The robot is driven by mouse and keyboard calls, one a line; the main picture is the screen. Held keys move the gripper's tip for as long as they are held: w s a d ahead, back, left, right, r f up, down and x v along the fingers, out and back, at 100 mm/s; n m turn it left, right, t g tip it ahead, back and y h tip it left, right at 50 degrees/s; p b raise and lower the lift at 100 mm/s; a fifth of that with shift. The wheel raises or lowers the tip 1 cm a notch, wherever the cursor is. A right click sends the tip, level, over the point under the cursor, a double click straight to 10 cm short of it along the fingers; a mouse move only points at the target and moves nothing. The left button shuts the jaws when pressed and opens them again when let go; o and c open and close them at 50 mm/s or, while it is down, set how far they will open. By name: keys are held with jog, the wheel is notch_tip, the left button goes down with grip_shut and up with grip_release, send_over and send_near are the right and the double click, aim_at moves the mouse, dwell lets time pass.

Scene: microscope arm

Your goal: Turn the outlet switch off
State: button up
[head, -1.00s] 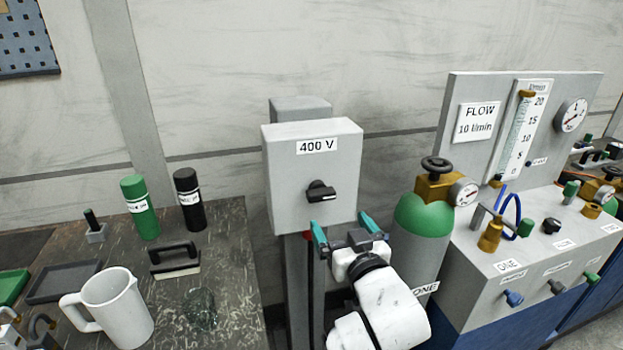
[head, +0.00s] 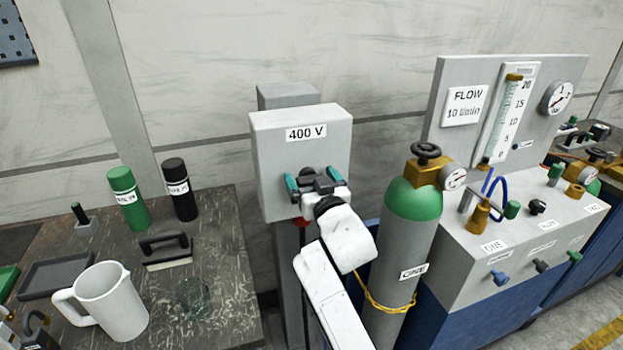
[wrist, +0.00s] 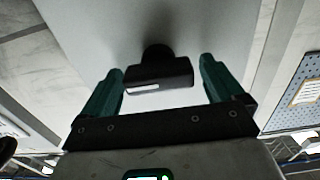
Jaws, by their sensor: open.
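The outlet is a grey box (head: 272,142) with a "400 V" label, mounted on a post. Its black rotary switch knob (wrist: 160,72) shows in the wrist view with a white mark on its front edge; in the head view my gripper mostly hides it. My gripper (wrist: 160,82) is open. Its two teal fingers stand to the left and right of the knob with a gap on each side. In the head view my gripper (head: 315,182) is in front of the lower half of the box.
A green-topped gas cylinder (head: 403,240) stands close to the right of my arm. A flow panel (head: 448,140) stands beyond it. On the left, a dark bench (head: 235,235) carries a white jug (head: 120,310), bottles and a black-handled tool (head: 165,245).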

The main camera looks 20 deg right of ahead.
jog(key=c, duration=1)
jog(key=shift+o, duration=0.2)
jog(key=shift+n, duration=0.4)
jog(key=n, duration=0.4)
jog(key=shift+a, duration=0.15)
jog(key=n+p, duration=0.1)
jog(key=n, duration=0.3)
jog(key=shift+a+f+n, duration=0.1)
jog(key=shift+a+n, duration=0.05)
jog(key=shift+n, duration=0.15)
jog(key=n+p, duration=0.1)
jog(key=n, duration=0.3)
jog(key=shift+a+f, duration=0.1)
jog(key=shift+f, duration=0.05)
jog(key=n+p, duration=0.1)
jog(key=n, duration=0.3)
jog(key=shift+f, duration=0.2)
jog(key=shift+n, duration=0.4)
